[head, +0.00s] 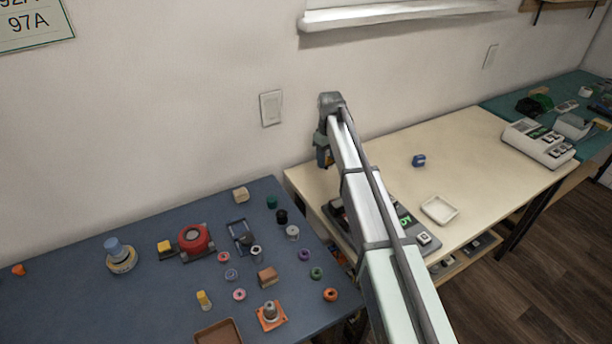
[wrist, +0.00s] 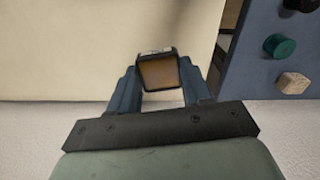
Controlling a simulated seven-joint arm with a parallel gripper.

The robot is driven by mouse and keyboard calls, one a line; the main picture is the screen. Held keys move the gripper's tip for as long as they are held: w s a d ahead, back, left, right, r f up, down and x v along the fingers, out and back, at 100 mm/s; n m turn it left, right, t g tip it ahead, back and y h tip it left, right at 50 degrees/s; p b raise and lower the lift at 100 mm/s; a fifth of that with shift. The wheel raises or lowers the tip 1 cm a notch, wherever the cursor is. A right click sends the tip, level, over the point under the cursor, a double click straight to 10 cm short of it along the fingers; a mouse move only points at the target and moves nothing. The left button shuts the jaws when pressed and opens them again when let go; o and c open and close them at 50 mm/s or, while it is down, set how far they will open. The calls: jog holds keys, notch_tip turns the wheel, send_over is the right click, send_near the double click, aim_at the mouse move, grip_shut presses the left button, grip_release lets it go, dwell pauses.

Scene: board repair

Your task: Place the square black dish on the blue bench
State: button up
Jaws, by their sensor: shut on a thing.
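My gripper (head: 324,150) is over the back left part of the cream table, near the wall. In the wrist view, its two fingers (wrist: 159,78) are shut on a small square thing (wrist: 160,74) with a dark rim and a brown face. I cannot tell for sure that this is the square black dish; in the head view it is mostly hidden by the gripper. I see no other plain square black dish. The blue bench (head: 70,265) lies to the left of the gripper; its edge also shows at the right of the wrist view (wrist: 243,75).
The blue bench holds several small items, including a red round device (head: 195,240), a wooden block (head: 240,194) and a brown tray (head: 218,334). Its left front is mostly bare. A white dish (head: 440,210) and a blue item (head: 418,160) are on the cream table (head: 385,150). A gap separates the benches.

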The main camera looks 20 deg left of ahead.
jog(key=shift+r, duration=0.45)
jog(key=s+a+n, duration=0.5)
jog(key=s+a, duration=1.7)
jog(key=a, duration=0.3)
jog(key=s+a, duration=0.1)
jog(key=s, duration=0.5)
jog(key=s+a+n, duration=0.1)
jog(key=s+a, duration=0.1)
jog(key=s, duration=0.4)
jog(key=s+a+n, duration=0.1)
jog(key=s+a, duration=0.1)
jog(key=s, duration=0.4)
jog(key=shift+s+r, duration=0.2)
jog(key=shift+r, duration=0.2)
jog(key=s+d, duration=0.5)
jog(key=s, duration=0.1)
jog(key=shift+s+d+f, duration=0.3)
jog(key=shift+s+d, duration=0.05)
